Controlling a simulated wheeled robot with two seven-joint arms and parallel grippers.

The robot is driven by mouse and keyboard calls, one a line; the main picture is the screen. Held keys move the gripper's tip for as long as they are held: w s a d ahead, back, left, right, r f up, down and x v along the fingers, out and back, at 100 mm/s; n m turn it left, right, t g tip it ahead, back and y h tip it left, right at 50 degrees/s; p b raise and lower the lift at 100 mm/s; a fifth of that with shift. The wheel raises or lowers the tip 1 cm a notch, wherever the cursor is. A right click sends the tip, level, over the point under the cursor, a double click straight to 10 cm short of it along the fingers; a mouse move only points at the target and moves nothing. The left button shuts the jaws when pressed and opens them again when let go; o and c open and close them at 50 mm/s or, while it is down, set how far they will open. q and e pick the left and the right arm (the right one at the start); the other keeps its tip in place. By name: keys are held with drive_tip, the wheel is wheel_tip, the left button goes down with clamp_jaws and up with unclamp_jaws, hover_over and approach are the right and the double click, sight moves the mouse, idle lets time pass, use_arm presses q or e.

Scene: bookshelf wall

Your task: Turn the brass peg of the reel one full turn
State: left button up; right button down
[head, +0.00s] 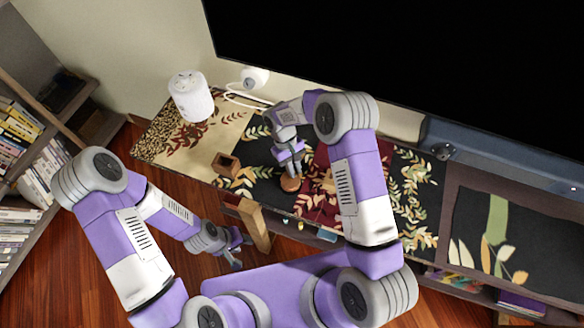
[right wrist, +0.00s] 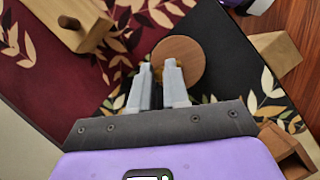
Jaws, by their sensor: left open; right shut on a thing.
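The reel shows as a round wooden disc (head: 291,184) on the dark leaf-patterned cloth in the head view. It also shows in the right wrist view (right wrist: 182,58), just past my fingertips. My right gripper (head: 290,170) reaches down onto the reel from above. In the right wrist view its fingers (right wrist: 158,66) are shut at the disc's near left edge, with a small gap between them. The brass peg is mostly hidden between these fingers. My left gripper (head: 234,252) is open and empty, low at the left, in front of the cabinet and apart from the reel.
An open wooden box (head: 226,164) stands left of the reel. A tall wooden piece (head: 256,224) stands at the cabinet's front edge. A white cylinder (head: 190,97) and dark screen (head: 400,55) are behind.

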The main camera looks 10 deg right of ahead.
drive_tip(key=m, duration=0.1)
drive_tip(key=m+y, duration=0.1)
drive_tip(key=m, duration=0.1)
drive_tip(key=shift+s+d+m, duration=0.3)
drive_tip(key=shift+m, duration=0.1)
drive_tip(key=m, duration=0.1)
drive_tip(key=m+y, duration=0.1)
drive_tip(key=shift+s+d+m+y, duration=0.15)
drive_tip(key=shift+s+m+y, duration=0.15)
drive_tip(key=shift+m, duration=0.1)
drive_tip(key=m, duration=0.1)
drive_tip(key=m+y, duration=0.1)
drive_tip(key=m, duration=0.1)
drive_tip(key=shift+s+r+p, duration=0.1)
drive_tip(key=shift+s+p, duration=0.25)
drive_tip(key=shift+p, duration=0.05)
drive_tip(key=shift+s+m+t+y, duration=0.15)
drive_tip(key=shift+m+t+y, duration=0.1)
drive_tip(key=shift+m, duration=0.6)
drive_tip(key=shift+s+m+t+y, duration=0.15)
drive_tip(key=shift+m+t+y, duration=0.1)
drive_tip(key=shift+m, duration=0.6)
drive_tip(key=c, duration=1.1)
unclamp_jaws()
drive_tip(key=p+v, duration=0.1)
drive_tip(key=v, duration=0.6)
drive_tip(key=shift+r+p, duration=0.2)
drive_tip(key=shift+p, duration=0.15)
